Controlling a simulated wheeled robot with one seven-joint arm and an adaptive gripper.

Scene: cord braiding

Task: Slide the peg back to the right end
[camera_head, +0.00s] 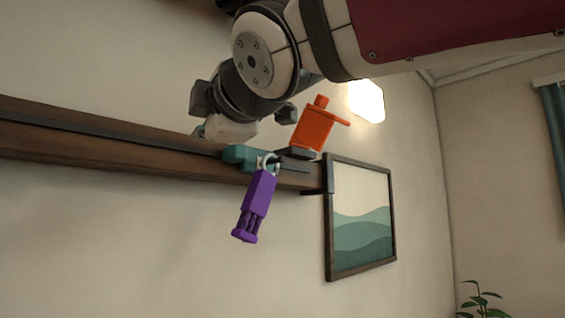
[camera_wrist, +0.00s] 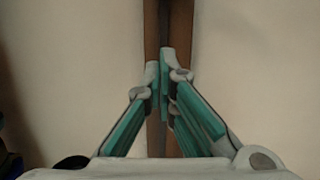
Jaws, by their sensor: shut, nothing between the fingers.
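A dark wooden rail (camera_head: 120,146) with a dark strip along it runs across the wall and ends on the right beside the picture. It also shows upright behind my fingers in the wrist view (camera_wrist: 180,30). My gripper (camera_head: 247,155) is close to the rail's right part. In the wrist view its teal fingers (camera_wrist: 165,65) are shut with nothing between them. A purple piece (camera_head: 256,203) hangs tilted from a pale ring just right of the teal part. I cannot make out the peg for certain; the fingers and hanging pieces cover that stretch of rail.
An orange block (camera_head: 313,128) with a knob sits tilted just above the rail's right end. A framed picture (camera_head: 360,268) hangs on the wall right of the rail. A plant (camera_head: 482,299) stands at the lower right. The space below the rail's left part is clear.

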